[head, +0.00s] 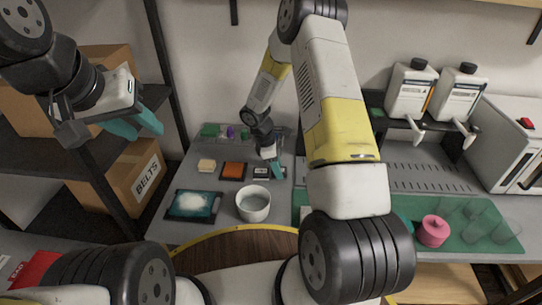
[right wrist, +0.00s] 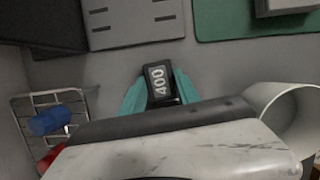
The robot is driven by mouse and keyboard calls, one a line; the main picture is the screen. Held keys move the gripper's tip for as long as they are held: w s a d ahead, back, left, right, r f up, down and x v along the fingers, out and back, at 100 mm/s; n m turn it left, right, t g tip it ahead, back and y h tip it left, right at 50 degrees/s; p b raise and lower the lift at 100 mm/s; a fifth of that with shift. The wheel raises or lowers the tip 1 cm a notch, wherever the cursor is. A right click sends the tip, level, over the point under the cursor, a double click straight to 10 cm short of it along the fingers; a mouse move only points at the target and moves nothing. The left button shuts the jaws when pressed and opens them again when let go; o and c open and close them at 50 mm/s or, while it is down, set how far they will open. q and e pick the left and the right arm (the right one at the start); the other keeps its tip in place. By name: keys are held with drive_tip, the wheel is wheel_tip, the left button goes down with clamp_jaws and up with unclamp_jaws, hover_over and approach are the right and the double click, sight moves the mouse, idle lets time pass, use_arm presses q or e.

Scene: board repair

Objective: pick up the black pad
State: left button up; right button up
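The black pad (head: 262,173), with a white label, lies on the grey bench at the right end of a row of pads. In the right wrist view the black pad (right wrist: 159,84) shows the label "400". My right gripper (head: 274,168) is down at the pad. Its teal fingers (right wrist: 160,88) stand on both sides of the pad, very close to its edges; whether they press on it I cannot tell. My left gripper (head: 140,127) is raised at the left, open and empty, away from the bench.
An orange pad (head: 233,170) and a beige pad (head: 207,166) lie left of the black one. A white pot (head: 253,203) stands in front of it. A dark tray (head: 180,206) lies at the front left. A wire basket (right wrist: 30,105) is close by. A green mat (head: 460,234) lies right.

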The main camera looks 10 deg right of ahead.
sight(282, 170)
clamp_jaws()
drive_tip(key=shift+r, duration=0.1)
drive_tip(key=shift+r, duration=0.55)
wheel_tip(282, 170, up, 2)
drive_tip(key=shift+r, duration=0.25)
drive_tip(key=s, duration=0.5)
drive_tip(key=s+r, duration=0.1)
drive_tip(key=s, duration=1)
drive_tip(key=shift+a+r, duration=0.15)
drive_tip(key=shift+a, duration=0.25)
drive_tip(key=shift+o, duration=0.6)
unclamp_jaws()
drive_tip(key=c, duration=0.5)
